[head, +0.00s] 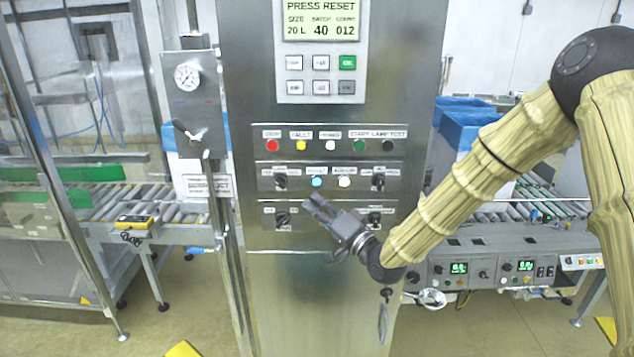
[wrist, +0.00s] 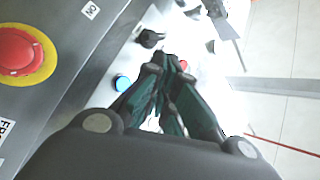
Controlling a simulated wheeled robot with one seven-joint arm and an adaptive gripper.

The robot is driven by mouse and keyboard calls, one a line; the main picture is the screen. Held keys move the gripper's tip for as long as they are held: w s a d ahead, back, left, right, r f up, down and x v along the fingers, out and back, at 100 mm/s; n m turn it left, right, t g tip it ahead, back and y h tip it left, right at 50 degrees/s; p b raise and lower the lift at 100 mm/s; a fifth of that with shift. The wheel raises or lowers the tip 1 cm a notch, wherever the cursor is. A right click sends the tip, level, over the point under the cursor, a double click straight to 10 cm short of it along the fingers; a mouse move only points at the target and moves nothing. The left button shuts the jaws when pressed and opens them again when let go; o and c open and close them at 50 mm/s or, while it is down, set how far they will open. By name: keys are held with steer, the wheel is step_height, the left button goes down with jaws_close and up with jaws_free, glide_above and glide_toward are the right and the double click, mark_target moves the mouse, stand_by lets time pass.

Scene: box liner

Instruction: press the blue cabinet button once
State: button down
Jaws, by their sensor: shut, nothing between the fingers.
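The blue button (head: 317,182) is in the middle row of the steel cabinet's control panel, lit, with a white button (head: 344,182) to its right. My gripper (head: 315,202) is in front of the panel, just below the blue button in the head view. Its fingers are closed together with nothing between them. In the wrist view the blue button (wrist: 122,83) shows to the left of my closed fingertips (wrist: 172,64), with a visible gap in the picture. I cannot tell how far the fingertips are from the panel.
Black knobs (head: 280,181) flank the buttons on the panel. A keypad and display (head: 320,60) are above. A red emergency stop on a yellow ring (wrist: 22,55) is at the wrist view's left. Roller conveyors (head: 110,200) stand on both sides of the cabinet.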

mark_target(317, 181)
steer(key=shift+w, duration=2.8)
steer(key=shift+b, duration=0.35)
steer(key=shift+w, duration=0.4)
steer(key=shift+w+b, duration=0.35)
steer(key=shift+w, duration=0.05)
steer(key=shift+s, duration=0.85)
